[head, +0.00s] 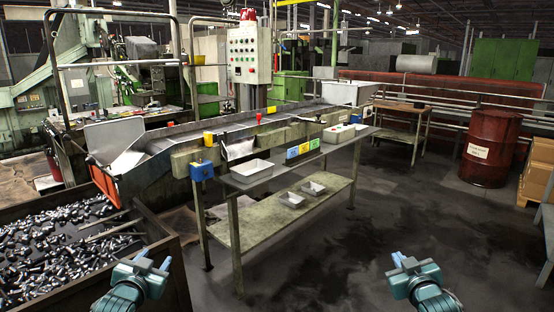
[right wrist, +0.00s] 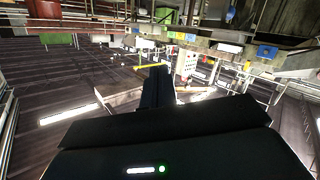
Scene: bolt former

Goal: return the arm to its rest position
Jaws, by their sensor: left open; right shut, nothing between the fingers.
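My left gripper (head: 152,263) is open and empty at the bottom of the head view, in front of the bolt bin's right side. My right gripper (head: 399,262) is shut and holds nothing, over the bare dark floor at the lower right. Both arms come in from the bottom edge, well apart from each other. In the right wrist view the dark gripper (right wrist: 158,88) fills the lower middle, with nothing in its fingers, and the hall shows upside down behind it.
A bin (head: 177,240) of loose bolts stands at the lower left. A work table (head: 245,184) with a metal tray (head: 252,170) stands ahead, beside the conveyor (head: 190,135). A red drum (head: 490,150) stands at the right. The floor between table and drum is clear.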

